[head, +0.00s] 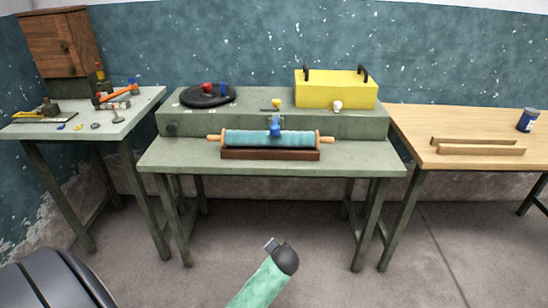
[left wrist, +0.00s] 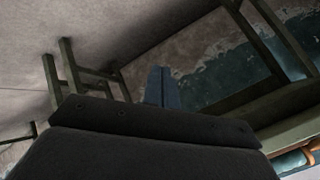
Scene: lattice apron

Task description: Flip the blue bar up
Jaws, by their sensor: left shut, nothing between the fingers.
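A small blue bar (head: 275,127) stands at the middle of the green workbench machine (head: 355,126), just behind and above a light-blue roller (head: 250,139) with orange ends. Its exact tilt is too small to tell. My left gripper (left wrist: 158,87) shows in the left wrist view, with its fingers together and nothing between them. It is low, near table legs and apart from the blue bar. The roller's orange end (left wrist: 292,160) shows at the lower right of that view. My right gripper is in neither view.
A yellow box (head: 335,90) and a black disc (head: 208,96) with red and blue knobs sit on the machine's top. A tool table (head: 60,131) stands left, a wooden table (head: 450,155) right. Bare floor lies in front.

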